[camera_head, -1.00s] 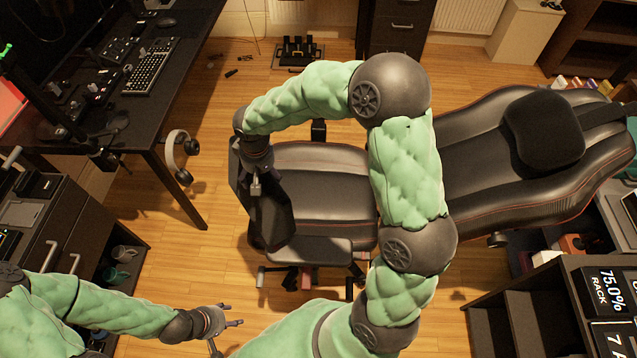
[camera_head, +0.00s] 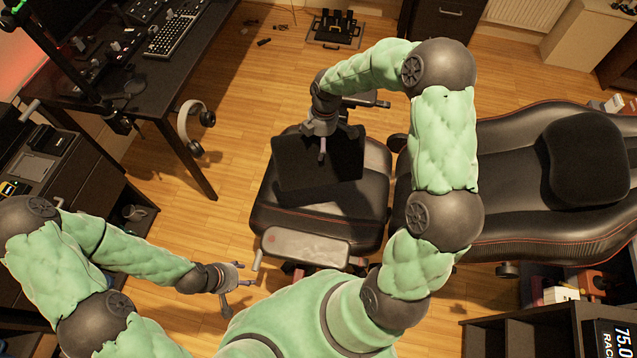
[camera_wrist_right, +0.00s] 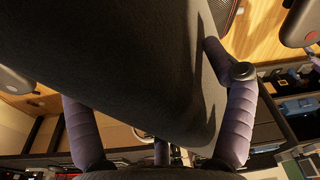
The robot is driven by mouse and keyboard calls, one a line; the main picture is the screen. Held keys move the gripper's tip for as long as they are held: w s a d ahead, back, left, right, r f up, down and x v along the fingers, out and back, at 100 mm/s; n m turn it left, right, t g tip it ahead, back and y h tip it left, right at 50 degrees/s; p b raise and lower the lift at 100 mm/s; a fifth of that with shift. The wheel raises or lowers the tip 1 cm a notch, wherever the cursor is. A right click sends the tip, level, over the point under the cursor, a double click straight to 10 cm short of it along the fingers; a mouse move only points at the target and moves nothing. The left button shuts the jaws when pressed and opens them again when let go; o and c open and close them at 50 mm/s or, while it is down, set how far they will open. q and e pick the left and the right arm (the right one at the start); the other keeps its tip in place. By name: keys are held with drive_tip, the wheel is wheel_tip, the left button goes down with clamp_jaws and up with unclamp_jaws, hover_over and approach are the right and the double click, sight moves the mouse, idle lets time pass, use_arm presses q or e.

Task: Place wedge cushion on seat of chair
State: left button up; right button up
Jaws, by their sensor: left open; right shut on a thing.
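The black wedge cushion (camera_head: 312,170) hangs from my right gripper (camera_head: 320,140) over the chair's seat (camera_head: 340,215) in the head view. In the right wrist view the cushion (camera_wrist_right: 110,60) fills much of the picture, and the fingers of my right gripper (camera_wrist_right: 160,125) are shut on it. I cannot tell whether the cushion touches the seat. The black reclined chair (camera_head: 500,215) has its backrest to the right and an armrest (camera_head: 305,247) at the near side of the seat. My left gripper (camera_head: 235,288) is open and empty, left of the chair and apart from it.
A dark desk (camera_head: 185,95) with a keyboard (camera_head: 175,35) and hanging headphones (camera_head: 190,125) stands at the left. A pedal set (camera_head: 334,28) lies on the floor behind the seat. Dark shelving (camera_head: 540,325) is at the lower right. Wooden floor is clear between desk and chair.

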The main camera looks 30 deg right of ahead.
sight(345, 151)
drive_tip(key=d+f+n, duration=0.2)
drive_tip(key=n, duration=0.2)
drive_tip(key=s+d+f+n+g, duration=0.1)
drive_tip(key=d+f+n, duration=0.1)
drive_tip(key=d+n, duration=0.1)
drive_tip(key=s+d+f+n, duration=0.1)
drive_tip(key=d+f+n, duration=0.1)
drive_tip(key=n, duration=0.3)
drive_tip(key=shift+s+d+f+b, duration=0.1)
drive_tip(key=shift+d+f+b, duration=0.2)
drive_tip(key=shift+d+b, duration=0.15)
drive_tip(key=shift+s+d+f+n+h, duration=0.15)
drive_tip(key=shift+d+f+n+h, duration=0.2)
drive_tip(key=shift+n, duration=0.25)
wheel_tip(345, 151, down, 10)
drive_tip(key=b, duration=0.3)
drive_tip(key=shift+b, duration=0.35)
drive_tip(key=o, duration=1.5)
drive_tip(key=shift+r, duration=0.15)
drive_tip(key=r+p, duration=0.1)
drive_tip(key=r, duration=0.3)
drive_tip(key=r+p, duration=0.2)
drive_tip(key=r, duration=0.2)
drive_tip(key=w+d+r+p, duration=0.1)
drive_tip(key=r, duration=0.2)
drive_tip(key=shift+r, duration=0.4)
